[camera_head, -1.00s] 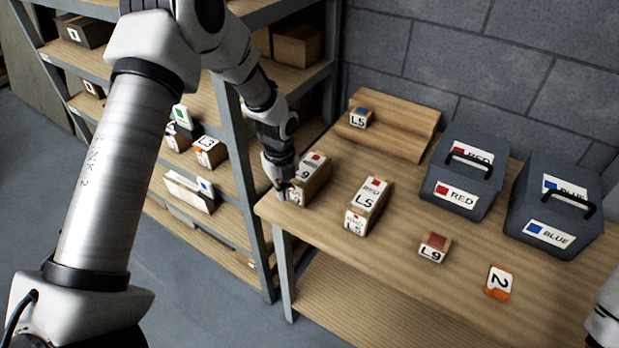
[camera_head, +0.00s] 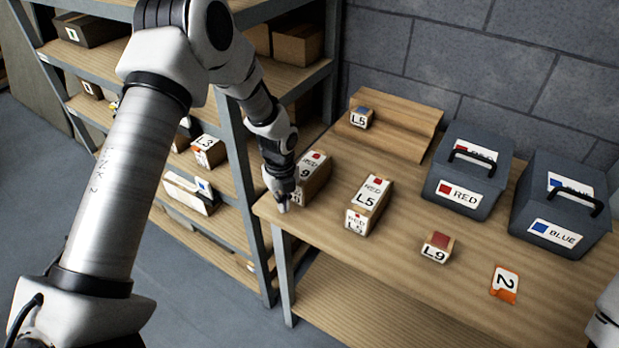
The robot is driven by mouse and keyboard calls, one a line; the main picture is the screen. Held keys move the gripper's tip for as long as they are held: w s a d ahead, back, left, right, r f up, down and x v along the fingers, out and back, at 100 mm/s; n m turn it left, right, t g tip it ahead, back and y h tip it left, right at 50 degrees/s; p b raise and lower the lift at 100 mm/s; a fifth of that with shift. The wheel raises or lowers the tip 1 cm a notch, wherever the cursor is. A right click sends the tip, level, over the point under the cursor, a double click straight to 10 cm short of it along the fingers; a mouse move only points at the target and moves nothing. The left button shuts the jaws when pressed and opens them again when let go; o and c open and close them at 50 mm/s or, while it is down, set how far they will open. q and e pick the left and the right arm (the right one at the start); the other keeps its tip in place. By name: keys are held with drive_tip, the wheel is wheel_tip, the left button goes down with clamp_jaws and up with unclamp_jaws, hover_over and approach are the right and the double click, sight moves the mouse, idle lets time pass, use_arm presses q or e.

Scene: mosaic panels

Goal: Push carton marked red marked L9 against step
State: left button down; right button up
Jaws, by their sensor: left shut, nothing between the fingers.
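The long carton marked RED and L9 (camera_head: 319,178) lies on the table near its left end, pointing toward the wooden step (camera_head: 408,135). Its label is partly hidden by my left gripper (camera_head: 282,208). The left gripper is shut and empty, pointing down at the carton's near end. I cannot tell whether it touches the carton. The step is a raised board at the back of the table, and bare table shows between it and the carton. My right gripper is not in view; only a bit of my right arm shows at the right edge.
A RED L5 carton (camera_head: 369,203) stands right of the L9 carton. A small L5 cube (camera_head: 361,118) sits on the step. A small red-topped L9 cube (camera_head: 436,247), an orange tag (camera_head: 504,284), a RED case (camera_head: 462,196) and a BLUE case (camera_head: 549,232) are farther right. Shelving (camera_head: 238,165) stands left.

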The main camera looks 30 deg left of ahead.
sight(309, 175)
use_arm(q)
drive_tip(key=shift+w+f, duration=0.1)
idle(0.3)
drive_tip(key=shift+w+d+b, duration=0.15)
drive_tip(key=shift+w+b, duration=0.25)
drive_tip(key=shift+w, duration=1.5)
drive_tip(key=shift+w, duration=0.15)
drive_tip(key=shift+w, duration=0.75)
drive_tip(key=shift+w+d+b, duration=0.1)
drive_tip(key=shift+w+b, duration=0.1)
drive_tip(key=shift+b, duration=0.1)
drive_tip(key=shift+w+d, duration=0.1)
drive_tip(key=shift+w, duration=0.75)
drive_tip(key=shift+w, duration=0.1)
drive_tip(key=shift+w+d+b, duration=0.1)
drive_tip(key=shift+w+b, duration=0.7)
drive_tip(key=shift+w, duration=1.1)
